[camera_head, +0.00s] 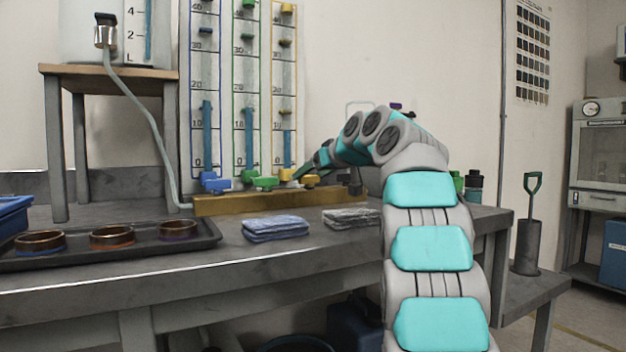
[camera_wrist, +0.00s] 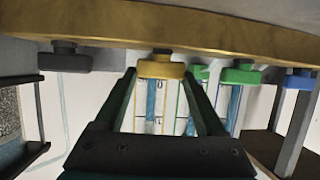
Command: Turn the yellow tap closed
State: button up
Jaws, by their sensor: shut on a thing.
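The yellow tap (camera_head: 311,181) sits on the front of the wooden rail, below the yellow-edged column. In the wrist view the yellow tap (camera_wrist: 161,69) is between the two dark fingers of my gripper (camera_wrist: 160,78), which is shut on it. In the head view the gripper (camera_head: 298,174) reaches the tap from the right, and my arm partly hides that area. The tap's handle looks roughly level along the rail in the wrist view. Whether water flows cannot be told.
A green tap (camera_head: 265,182) and a blue tap (camera_head: 215,182) are to the left on the wooden rail (camera_head: 235,204). In the wrist view a dark tap (camera_wrist: 64,61) is on the other side.

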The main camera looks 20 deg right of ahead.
jog(key=shift+a+m+h, duration=0.15)
jog(key=shift+m+h, duration=0.35)
jog(key=shift+h, duration=0.1)
jog(key=shift+f, duration=0.15)
jog(key=o, duration=1.3)
jog(key=shift+s, duration=0.1)
jog(key=v, duration=0.7)
jog(key=shift+s, duration=0.35)
jog(key=shift+s, duration=0.1)
